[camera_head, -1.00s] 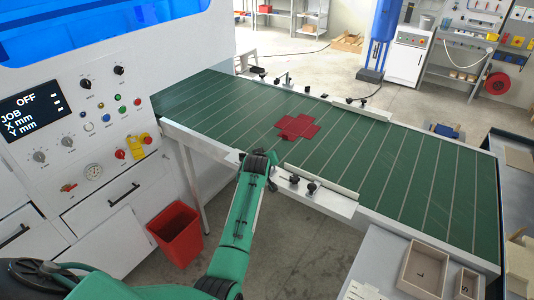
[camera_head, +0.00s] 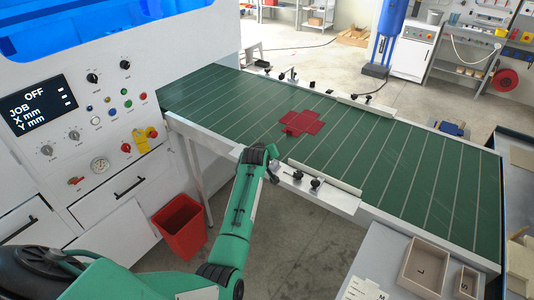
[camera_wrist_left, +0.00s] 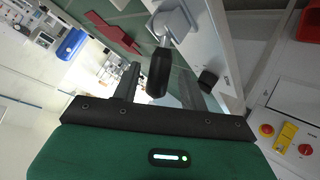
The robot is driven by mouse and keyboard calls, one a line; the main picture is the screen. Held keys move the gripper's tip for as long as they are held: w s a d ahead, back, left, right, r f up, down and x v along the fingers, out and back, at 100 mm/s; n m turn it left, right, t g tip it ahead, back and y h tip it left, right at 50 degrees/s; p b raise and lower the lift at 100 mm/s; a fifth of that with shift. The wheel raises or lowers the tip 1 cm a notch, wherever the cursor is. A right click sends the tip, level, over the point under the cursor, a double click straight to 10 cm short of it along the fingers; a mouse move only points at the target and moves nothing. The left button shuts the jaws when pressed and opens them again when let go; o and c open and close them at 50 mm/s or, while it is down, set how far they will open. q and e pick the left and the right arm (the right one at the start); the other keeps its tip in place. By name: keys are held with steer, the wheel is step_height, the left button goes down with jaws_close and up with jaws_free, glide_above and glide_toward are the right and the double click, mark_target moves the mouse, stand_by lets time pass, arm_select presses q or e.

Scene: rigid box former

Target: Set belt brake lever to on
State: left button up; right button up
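The belt brake lever shows in the left wrist view as a black handle (camera_wrist_left: 159,72) on a grey metal hub, mounted on the conveyor's light side rail. My left gripper (camera_wrist_left: 168,80) is open, with its dark fingers apart on either side of the handle; whether they touch it I cannot tell. In the head view, my left gripper (camera_head: 272,166) is at the near rail of the green belt, left of the black clamp knobs. The lever is largely hidden there by my left wrist. My right gripper is not in view.
A red flat cross-shaped blank (camera_head: 302,122) lies on the green belt (camera_head: 390,160). The machine's control panel (camera_head: 95,110) stands at the left, its screen reading OFF. A red bin (camera_head: 182,227) is on the floor below. Wooden trays (camera_head: 425,266) stand at the lower right.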

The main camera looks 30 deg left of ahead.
arm_select(q)
steer(key=shift+s+d+r, duration=0.15)
steer(key=shift+s+r, duration=0.1)
steer(key=shift+s, duration=0.15)
steer(key=b+v, duration=0.3)
steer(key=v, duration=0.9)
steer(key=shift+s+r, duration=0.3)
steer(key=shift+s, duration=0.05)
